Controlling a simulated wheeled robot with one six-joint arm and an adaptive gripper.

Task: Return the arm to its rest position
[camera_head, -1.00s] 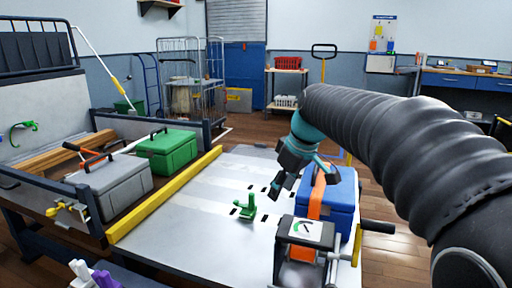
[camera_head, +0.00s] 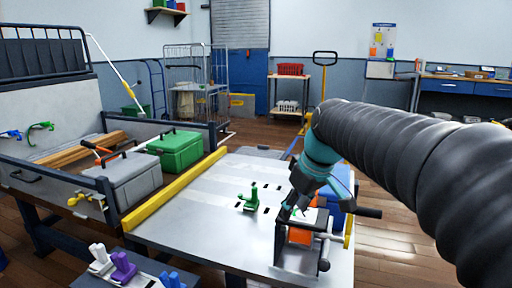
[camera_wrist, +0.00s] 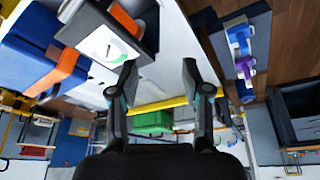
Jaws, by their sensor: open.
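My arm reaches in from the right in the head view. My gripper (camera_head: 290,210) is tilted downward just above the tensioner (camera_head: 302,240), a metal block with a dial and a black handle. In the wrist view, my gripper (camera_wrist: 160,70) has its two dark fingers spread with nothing held between them. The tensioner's dial face (camera_wrist: 112,45) is beside the left finger there; whether they touch I cannot tell. An orange strap (camera_wrist: 62,70) runs over a blue box (camera_wrist: 28,42). My arm and gripper partly hide the box and tensioner in the head view.
A green cleat (camera_head: 250,198) stands on the grey table, left of my gripper. A yellow rail (camera_head: 172,192) edges the table. Beyond it sit a grey case (camera_head: 125,182) and a green case (camera_head: 178,150). Purple and white clips (camera_head: 122,265) are at the lower left. The mid-table is mostly clear.

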